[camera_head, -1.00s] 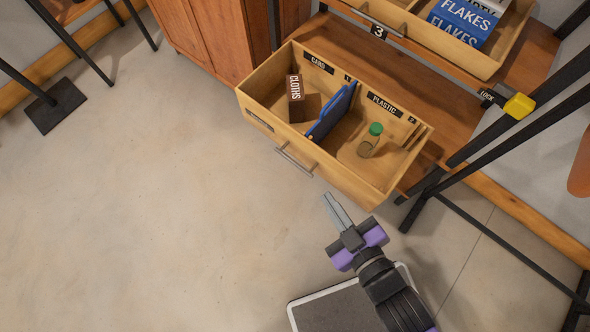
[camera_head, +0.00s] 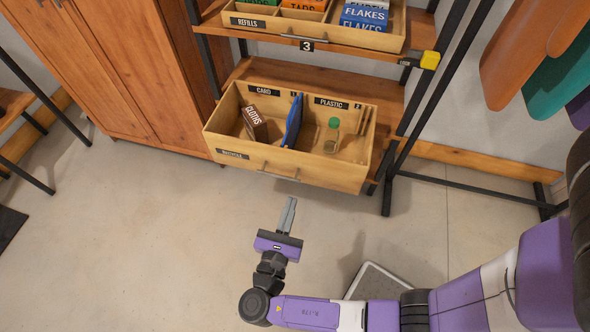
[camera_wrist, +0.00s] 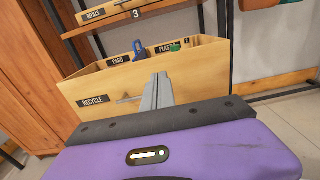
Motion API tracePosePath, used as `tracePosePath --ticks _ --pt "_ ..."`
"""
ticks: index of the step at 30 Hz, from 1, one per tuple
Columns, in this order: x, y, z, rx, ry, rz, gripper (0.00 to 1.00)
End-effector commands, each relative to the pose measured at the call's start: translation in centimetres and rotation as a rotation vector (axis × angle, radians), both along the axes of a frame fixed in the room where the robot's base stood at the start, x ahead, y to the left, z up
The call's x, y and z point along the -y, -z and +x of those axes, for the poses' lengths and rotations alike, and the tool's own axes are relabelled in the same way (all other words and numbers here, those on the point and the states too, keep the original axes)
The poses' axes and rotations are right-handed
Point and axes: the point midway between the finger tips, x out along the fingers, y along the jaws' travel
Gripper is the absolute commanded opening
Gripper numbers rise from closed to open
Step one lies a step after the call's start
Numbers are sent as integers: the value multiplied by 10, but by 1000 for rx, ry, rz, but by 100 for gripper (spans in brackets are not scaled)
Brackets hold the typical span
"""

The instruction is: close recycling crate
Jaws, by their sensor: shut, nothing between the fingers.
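The recycling crate (camera_head: 330,175) is a wooden drawer pulled out from the lower shelf of the rack. Its front has a RECYCLE label and a bar handle (camera_head: 280,175).
Above is another drawer (camera_head: 262,22) labelled REFILLS, holding several boxes. A wooden cabinet (camera_head: 150,70) stands left of the crate.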

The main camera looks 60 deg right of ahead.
Motion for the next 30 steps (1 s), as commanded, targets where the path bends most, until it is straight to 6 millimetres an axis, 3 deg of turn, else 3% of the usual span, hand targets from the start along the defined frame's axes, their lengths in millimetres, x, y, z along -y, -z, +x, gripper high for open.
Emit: tracePosePath --ticks 7,21,30 --pt "21 0 6 -18 5 -4 0" --pt "105 0 36 -16 5 -2 0" --pt "130 1 46 -16 2 0 0"
